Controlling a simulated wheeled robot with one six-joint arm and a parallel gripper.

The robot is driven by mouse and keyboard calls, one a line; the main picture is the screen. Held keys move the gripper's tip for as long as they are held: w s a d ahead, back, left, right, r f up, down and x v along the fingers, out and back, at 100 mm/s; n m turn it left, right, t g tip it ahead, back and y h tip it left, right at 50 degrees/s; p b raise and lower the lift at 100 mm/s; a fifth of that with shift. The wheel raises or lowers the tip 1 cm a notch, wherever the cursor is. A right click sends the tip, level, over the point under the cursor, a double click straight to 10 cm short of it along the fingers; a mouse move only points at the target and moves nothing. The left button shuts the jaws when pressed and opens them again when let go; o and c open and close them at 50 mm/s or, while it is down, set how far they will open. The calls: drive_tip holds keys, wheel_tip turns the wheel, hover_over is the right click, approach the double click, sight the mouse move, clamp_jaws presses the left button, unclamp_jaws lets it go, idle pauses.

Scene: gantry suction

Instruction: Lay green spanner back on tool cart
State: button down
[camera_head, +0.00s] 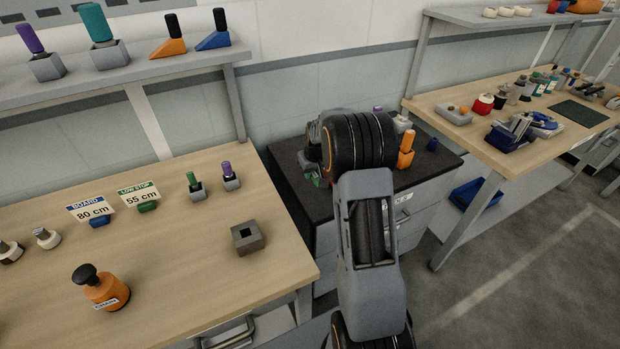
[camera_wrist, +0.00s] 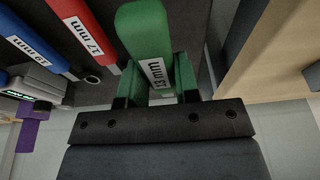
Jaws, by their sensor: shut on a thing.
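The green spanner (camera_wrist: 147,35), with a white label reading 13 mm, is between the fingers of my gripper (camera_wrist: 153,92) in the wrist view. My gripper is shut on its green handle. The tool cart (camera_head: 287,160) has a dark top and grey drawers and stands between two benches. In the head view my arm covers the middle of the cart and hides most of my gripper. A small green patch shows left of the arm over the cart top. I cannot tell whether the spanner touches the cart.
A red spanner (camera_wrist: 82,28), marked 17 mm, and a blue spanner (camera_wrist: 22,42), marked 19 mm, lie beside the green one. An orange item (camera_head: 405,150) stands on the cart's right side. Wooden benches (camera_head: 200,275) flank the cart.

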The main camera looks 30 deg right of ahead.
drive_tip(key=shift+w+a+f, duration=0.15)
drive_tip(key=shift+w+f, duration=0.05)
drive_tip(key=shift+f, duration=0.05)
drive_tip(key=shift+s+x, duration=0.15)
drive_tip(key=shift+x, duration=0.65)
drive_tip(key=shift+s+x, duration=0.15)
drive_tip(key=shift+x, duration=0.65)
drive_tip(key=shift+f, duration=0.2)
drive_tip(key=shift+f, duration=0.15)
drive_tip(key=c, duration=0.8)
unclamp_jaws()
drive_tip(key=shift+c, duration=0.2)
